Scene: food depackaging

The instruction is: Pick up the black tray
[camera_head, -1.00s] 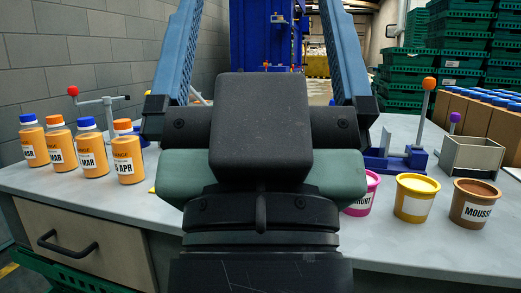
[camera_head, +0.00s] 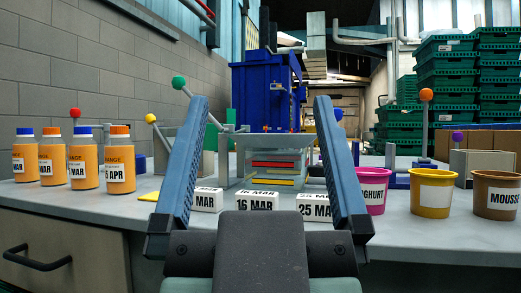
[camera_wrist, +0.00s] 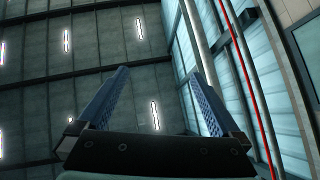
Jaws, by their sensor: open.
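I cannot make out a black tray in either view. My gripper (camera_head: 261,104) is in the middle of the head view, in front of the table (camera_head: 420,235). Its two blue fingers are wide apart and point upward, with nothing between them. They also show in the wrist view (camera_wrist: 156,75), against the ceiling and a window wall. The gripper and its dark wrist hide part of the table's front middle.
Several orange bottles (camera_head: 83,165) stand at the left. White date blocks (camera_head: 257,200) lie in the middle, before a grey holder (camera_head: 240,160). Pink (camera_head: 373,190), yellow (camera_head: 432,193) and brown (camera_head: 497,195) cups stand at the right. Green crates (camera_head: 440,85) are stacked behind.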

